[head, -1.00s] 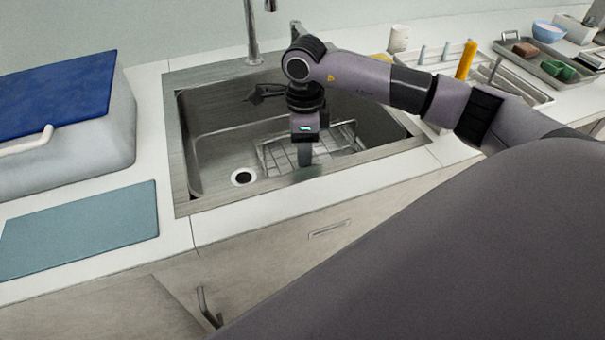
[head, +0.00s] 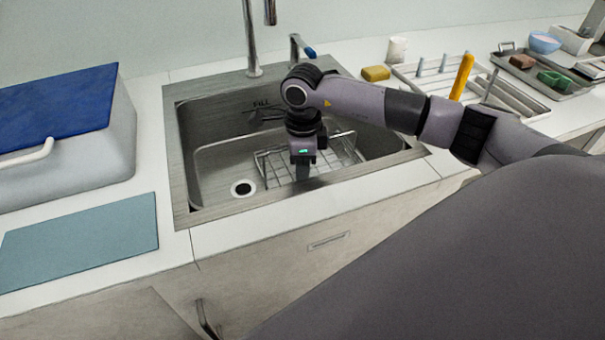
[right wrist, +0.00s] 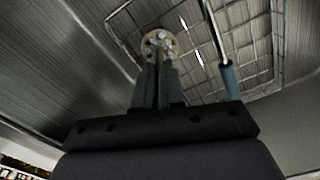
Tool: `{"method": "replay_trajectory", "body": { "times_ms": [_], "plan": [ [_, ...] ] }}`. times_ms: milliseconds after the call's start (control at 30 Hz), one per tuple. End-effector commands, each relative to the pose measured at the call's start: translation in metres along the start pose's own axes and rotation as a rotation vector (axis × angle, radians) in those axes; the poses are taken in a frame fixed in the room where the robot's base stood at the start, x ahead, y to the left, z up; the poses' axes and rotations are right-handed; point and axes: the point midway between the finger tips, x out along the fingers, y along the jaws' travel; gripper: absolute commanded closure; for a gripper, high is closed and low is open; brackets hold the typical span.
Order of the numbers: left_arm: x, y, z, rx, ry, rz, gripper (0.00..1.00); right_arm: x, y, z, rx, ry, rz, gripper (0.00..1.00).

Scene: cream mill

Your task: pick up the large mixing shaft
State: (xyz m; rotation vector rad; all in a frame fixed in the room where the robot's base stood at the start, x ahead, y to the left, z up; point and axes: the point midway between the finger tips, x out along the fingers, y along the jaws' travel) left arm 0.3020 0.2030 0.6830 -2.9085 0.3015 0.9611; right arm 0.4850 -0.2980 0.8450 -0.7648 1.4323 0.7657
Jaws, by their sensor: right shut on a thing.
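My right gripper (head: 302,173) points down into the sink, over the wire rack (head: 270,170). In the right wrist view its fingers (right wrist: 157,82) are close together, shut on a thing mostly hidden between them. A pale round disc with holes (right wrist: 158,43) shows right at the fingertips; it looks like part of the large mixing shaft, but the rest of that shaft is hidden. A thin metal rod with a blue-grey end (right wrist: 230,80) leans on the rack, to the right of the fingers and apart from them. My left gripper is not in view.
The steel sink (head: 200,205) has a drain (head: 243,188) at left and a tall faucet (head: 250,40) behind. A blue-lidded bin (head: 60,100) and a teal mat (head: 80,235) lie left. A peg rack (head: 525,105) and a tray (head: 565,88) stand right.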

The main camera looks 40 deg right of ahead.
Motion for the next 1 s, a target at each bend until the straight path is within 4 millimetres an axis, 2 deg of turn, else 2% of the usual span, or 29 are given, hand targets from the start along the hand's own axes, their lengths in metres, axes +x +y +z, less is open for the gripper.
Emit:
{"method": "replay_trajectory", "body": {
  "times_ms": [167,267,367,600,800,1000],
  "plan": [
    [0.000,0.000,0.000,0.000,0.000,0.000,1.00,-0.015,-0.001,0.001,0.000,-0.003,-0.003,1.00],
    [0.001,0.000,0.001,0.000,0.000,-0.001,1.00,-0.033,-0.001,0.001,-0.001,-0.005,-0.006,1.00],
    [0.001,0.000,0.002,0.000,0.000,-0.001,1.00,-0.057,-0.001,0.001,0.001,-0.005,-0.006,1.00],
    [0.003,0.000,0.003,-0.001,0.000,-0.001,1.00,-0.130,-0.001,0.001,0.000,-0.005,-0.007,1.00],
    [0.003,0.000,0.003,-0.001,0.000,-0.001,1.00,-0.177,-0.001,0.000,0.000,-0.003,-0.003,1.00],
    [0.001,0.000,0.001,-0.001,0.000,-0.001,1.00,-0.195,0.000,0.000,-0.007,0.002,-0.006,1.00]
  ]
}}
